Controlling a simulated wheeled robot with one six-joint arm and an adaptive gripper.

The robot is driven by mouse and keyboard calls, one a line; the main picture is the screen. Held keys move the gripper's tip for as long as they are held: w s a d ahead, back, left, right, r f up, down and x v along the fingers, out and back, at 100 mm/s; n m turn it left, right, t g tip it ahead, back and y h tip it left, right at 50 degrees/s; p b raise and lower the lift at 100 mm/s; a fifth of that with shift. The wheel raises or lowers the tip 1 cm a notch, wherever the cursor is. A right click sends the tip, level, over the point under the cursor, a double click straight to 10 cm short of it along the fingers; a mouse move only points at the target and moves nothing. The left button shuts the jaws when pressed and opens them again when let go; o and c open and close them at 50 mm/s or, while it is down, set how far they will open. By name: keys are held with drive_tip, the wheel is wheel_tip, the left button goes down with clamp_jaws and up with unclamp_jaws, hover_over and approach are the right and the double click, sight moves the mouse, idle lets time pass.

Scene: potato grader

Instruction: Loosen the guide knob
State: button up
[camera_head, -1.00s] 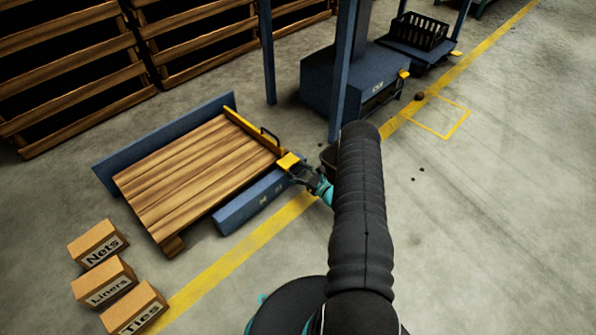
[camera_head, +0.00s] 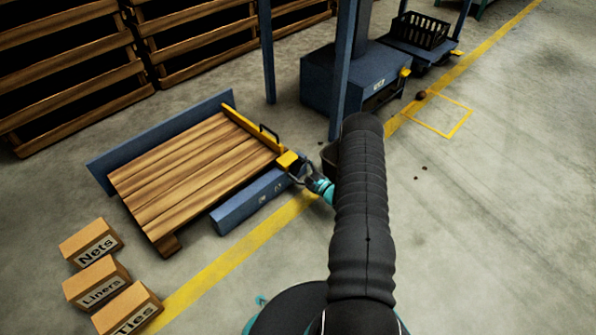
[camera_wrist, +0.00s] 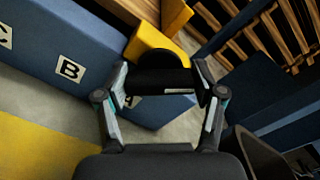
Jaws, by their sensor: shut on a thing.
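The guide knob (camera_wrist: 162,80) is black, with a rounded top and a small pale mark, seen between my fingers in the wrist view. It sits against the yellow end block (camera_wrist: 150,40) of the guide. My gripper (camera_wrist: 162,84) is shut on the knob, one finger on each side. In the head view my gripper (camera_head: 299,171) is at the yellow end block (camera_head: 287,160), and the knob is not clear there.
A blue rail (camera_head: 250,205) lies along the pallet's near side; letters such as B (camera_wrist: 70,69) mark it in the wrist view. A dark bin (camera_head: 330,155) is right beside my gripper. A blue post (camera_head: 342,80) stands behind. Boxes (camera_head: 110,285) sit lower left.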

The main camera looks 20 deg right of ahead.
drive_tip(key=n, duration=0.4)
drive_tip(key=shift+a+n, duration=0.1)
drive_tip(key=shift+n, duration=2.8)
drive_tip(key=o, duration=1.1)
drive_tip(key=shift+o, duration=0.2)
drive_tip(key=shift+s+d, duration=0.2)
drive_tip(key=shift+s, duration=0.15)
drive_tip(key=v, duration=1.1)
drive_tip(key=shift+s, duration=0.1)
